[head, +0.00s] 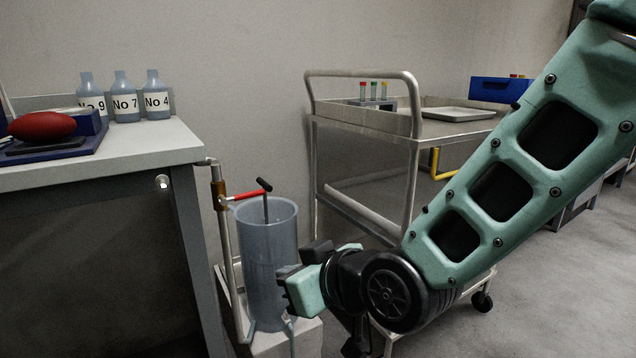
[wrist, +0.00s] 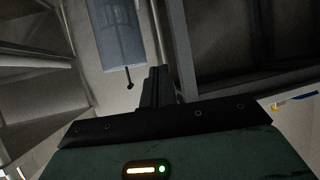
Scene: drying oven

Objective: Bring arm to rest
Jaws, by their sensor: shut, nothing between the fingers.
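My arm reaches down from the upper right of the head view, its wrist bent in front of the tall translucent cylinder (head: 268,262). In the wrist view my gripper (wrist: 157,84) shows as two dark fingers held together, empty. The cylinder also shows in the wrist view (wrist: 115,35), upside down, beyond the fingertips. I cannot tell whether my wrist touches it.
A bench (head: 150,143) at left holds several labelled bottles (head: 124,98) and a red oval object (head: 42,125). A metal cart (head: 440,128) stands behind my arm. A red-handled valve (head: 240,196) is beside the cylinder. Floor is open at right.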

